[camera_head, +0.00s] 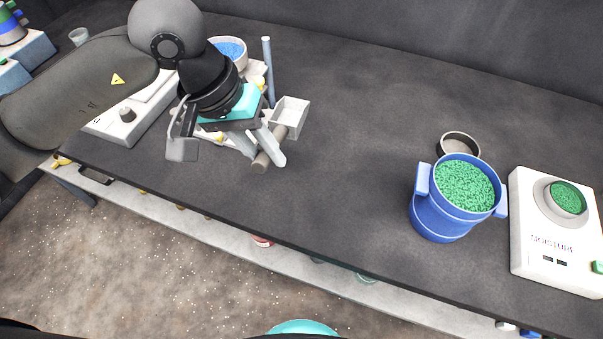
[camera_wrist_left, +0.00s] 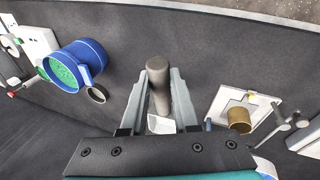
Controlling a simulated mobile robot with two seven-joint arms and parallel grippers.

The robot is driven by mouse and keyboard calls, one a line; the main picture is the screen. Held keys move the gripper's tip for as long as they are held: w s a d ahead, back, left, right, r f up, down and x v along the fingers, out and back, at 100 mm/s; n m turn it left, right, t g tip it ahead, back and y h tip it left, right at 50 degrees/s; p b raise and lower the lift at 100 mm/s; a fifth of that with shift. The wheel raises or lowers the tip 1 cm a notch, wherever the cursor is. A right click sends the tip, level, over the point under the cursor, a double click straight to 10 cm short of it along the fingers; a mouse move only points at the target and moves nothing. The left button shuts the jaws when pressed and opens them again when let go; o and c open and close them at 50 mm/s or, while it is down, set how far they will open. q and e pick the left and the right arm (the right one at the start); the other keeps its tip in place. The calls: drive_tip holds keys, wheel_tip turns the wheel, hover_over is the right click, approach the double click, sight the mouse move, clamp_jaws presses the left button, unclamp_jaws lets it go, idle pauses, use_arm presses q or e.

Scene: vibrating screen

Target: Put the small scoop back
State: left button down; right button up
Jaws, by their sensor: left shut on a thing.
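The small scoop has a grey-brown cylindrical handle and a white, square, open box (camera_head: 290,117). My left gripper (camera_head: 264,156) is shut on its handle, with the box sticking out to the upper right. In the left wrist view, the handle (camera_wrist_left: 158,80) lies between the two fingers of the left gripper (camera_wrist_left: 157,85), and part of the white box shows beneath it. The box looks empty. The scoop appears over the dark table; its exact height is hard to tell. My right gripper is in neither view.
A blue handled container (camera_head: 436,219) of green granules stands on the right, beside a grey ring (camera_head: 460,143) and a white meter (camera_head: 537,244). Behind my left gripper are a bowl of blue granules (camera_head: 229,49) and an upright rod (camera_head: 268,70). The table's middle is clear.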

use_arm(q)
drive_tip(key=s+d+p, duration=0.2)
drive_tip(key=d, duration=0.1)
drive_tip(key=shift+m, duration=0.3)
drive_tip(key=f, duration=1.4)
drive_tip(key=shift+s+d+f, duration=0.15)
drive_tip(key=shift+s+f, duration=0.1)
drive_tip(key=shift+f, duration=2.3)
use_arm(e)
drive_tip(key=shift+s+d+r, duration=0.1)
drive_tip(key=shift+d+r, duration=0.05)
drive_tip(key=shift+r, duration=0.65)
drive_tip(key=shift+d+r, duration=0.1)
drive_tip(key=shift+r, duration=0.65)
use_arm(q)
drive_tip(key=shift+f, duration=0.1)
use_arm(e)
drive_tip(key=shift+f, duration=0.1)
use_arm(q)
drive_tip(key=shift+f, duration=0.1)
drive_tip(key=c, duration=0.7)
unclamp_jaws()
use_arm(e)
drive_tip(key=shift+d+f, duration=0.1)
use_arm(q)
drive_tip(key=shift+o, duration=0.2)
